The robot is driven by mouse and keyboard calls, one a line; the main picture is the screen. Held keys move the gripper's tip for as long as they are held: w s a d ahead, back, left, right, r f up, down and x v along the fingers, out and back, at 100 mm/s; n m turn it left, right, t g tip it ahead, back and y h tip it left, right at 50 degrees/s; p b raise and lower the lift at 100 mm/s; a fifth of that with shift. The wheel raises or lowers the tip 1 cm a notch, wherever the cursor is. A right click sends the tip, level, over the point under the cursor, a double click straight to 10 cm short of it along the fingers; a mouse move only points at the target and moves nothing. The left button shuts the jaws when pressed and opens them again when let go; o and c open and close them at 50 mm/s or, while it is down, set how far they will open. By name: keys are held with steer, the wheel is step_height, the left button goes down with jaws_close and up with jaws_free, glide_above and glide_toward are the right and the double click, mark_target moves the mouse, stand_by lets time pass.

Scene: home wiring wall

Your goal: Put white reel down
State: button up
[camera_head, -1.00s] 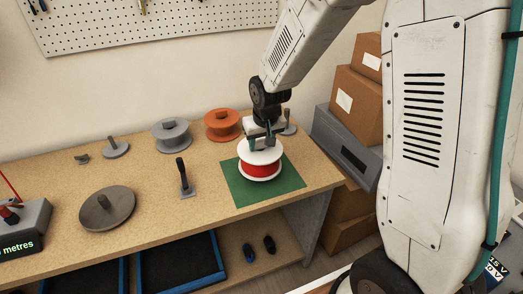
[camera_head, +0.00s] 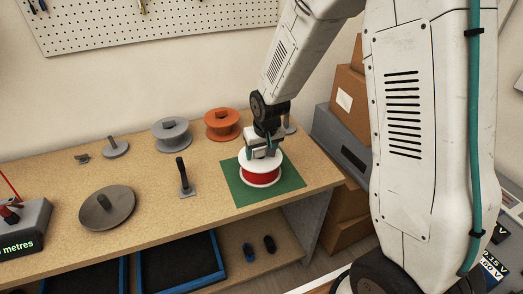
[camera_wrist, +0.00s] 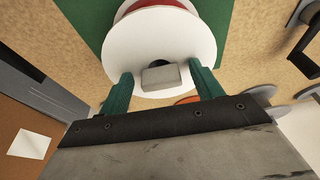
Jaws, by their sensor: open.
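The white reel (camera_head: 261,173), with red wire wound between its white flanges, stands upright on a green mat (camera_head: 291,180) near the right end of the workbench. My gripper (camera_head: 262,149) is right over it, pointing down. In the wrist view, the reel's white top flange (camera_wrist: 190,45) fills the upper middle. The two green fingers of my gripper (camera_wrist: 162,85) are apart, one on each side of the reel's grey hub block (camera_wrist: 160,77), with small gaps showing. The reel's underside is hidden.
An orange reel (camera_head: 222,124) and a grey reel (camera_head: 171,134) stand behind, to the left. A post on a small base (camera_head: 185,180) stands left of the mat. A grey disc (camera_head: 106,208) lies farther left. Boxes (camera_head: 346,93) are stacked right of the bench.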

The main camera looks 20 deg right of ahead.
steer(key=v, duration=1.2)
steer(key=s+d+r, duration=0.1)
steer(key=s+r, duration=0.3)
steer(key=s, duration=0.5)
steer(key=s+d+r+g, duration=0.1)
steer(key=s+r, duration=0.2)
steer(key=s, duration=0.7)
steer(key=s+r+g, duration=0.1)
steer(key=s+r, duration=0.3)
steer(key=s, duration=0.5)
steer(key=shift+d+r, duration=0.3)
steer(key=shift+d, duration=0.1)
